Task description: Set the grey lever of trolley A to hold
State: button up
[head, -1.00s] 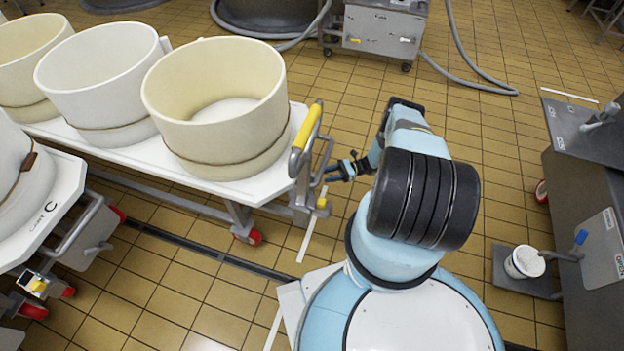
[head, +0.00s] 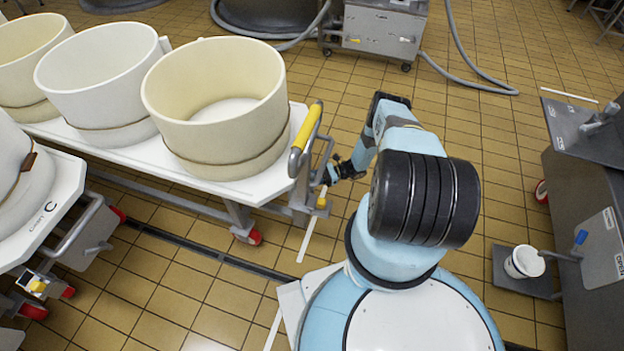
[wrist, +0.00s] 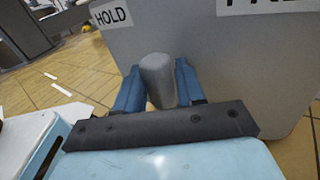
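The grey lever (wrist: 158,82) is a short round bar standing out from a grey panel (wrist: 220,60) in the wrist view. My gripper (wrist: 160,88) has one blue finger on each side of it, close against it, and looks shut on it. A HOLD label (wrist: 113,14) is on the panel to the upper left of the lever. A second label (wrist: 268,5) at the upper right is cut off. In the head view my gripper (head: 329,174) is at the right end of the white-topped trolley (head: 270,176), below its yellow handle (head: 311,125). The lever itself is hidden there.
Several vats, such as the cream one (head: 215,110), stand on the trolley. A trolley marked C (head: 48,215) is at the left. A grey machine (head: 590,200) with a white bucket (head: 524,262) stands right. Tiled floor is clear behind the arm.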

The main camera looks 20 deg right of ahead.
grip_shut()
